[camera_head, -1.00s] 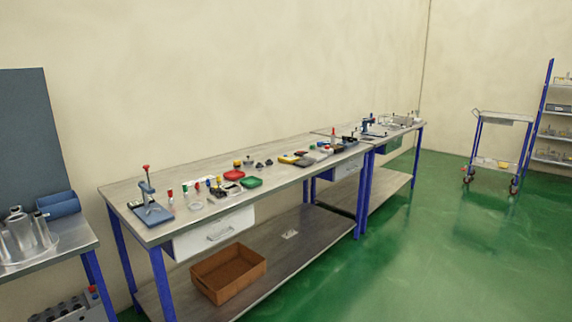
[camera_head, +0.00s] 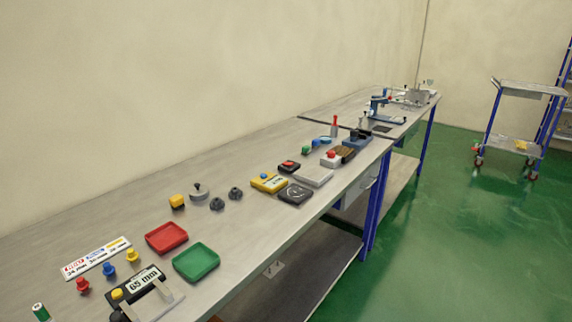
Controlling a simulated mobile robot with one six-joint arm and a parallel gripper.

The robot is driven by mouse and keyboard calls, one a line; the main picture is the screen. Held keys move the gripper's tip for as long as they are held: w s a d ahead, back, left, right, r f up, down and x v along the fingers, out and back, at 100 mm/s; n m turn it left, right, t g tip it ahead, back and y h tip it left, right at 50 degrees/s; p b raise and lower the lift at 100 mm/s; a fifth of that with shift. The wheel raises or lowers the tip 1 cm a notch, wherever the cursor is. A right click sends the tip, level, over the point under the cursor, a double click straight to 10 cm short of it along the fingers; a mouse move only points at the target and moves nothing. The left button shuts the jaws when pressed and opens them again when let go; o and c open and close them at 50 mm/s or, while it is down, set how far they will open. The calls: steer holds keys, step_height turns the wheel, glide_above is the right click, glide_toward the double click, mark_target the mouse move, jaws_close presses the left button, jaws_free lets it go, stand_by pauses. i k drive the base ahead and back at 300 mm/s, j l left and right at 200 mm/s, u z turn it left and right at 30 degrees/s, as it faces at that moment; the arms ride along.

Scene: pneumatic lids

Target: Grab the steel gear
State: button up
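Two small dark grey pieces, one at the front (camera_head: 217,204) and one behind it (camera_head: 235,193), stand on the long workbench (camera_head: 120,222). They look like small gears, but they are too small to tell which, if either, is the steel gear. Beside them on the left is a larger round light grey piece with a dark knob on top (camera_head: 199,191); I cannot tell if it is toothed. My gripper is not in view.
To the right are a yellow device (camera_head: 269,182), a dark square device (camera_head: 295,194) and a grey flat device (camera_head: 314,176). Green floor lies open in front.

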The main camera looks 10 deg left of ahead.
mark_target(235, 193)
steer(key=i+l+u, duration=0.1)
steer(key=i, duration=0.5)
steer(key=i+l+u, duration=0.15)
steer(key=i, duration=0.5)
steer(key=i+j+u, duration=0.1)
steer(key=i+u, duration=0.55)
steer(key=u, duration=0.3)
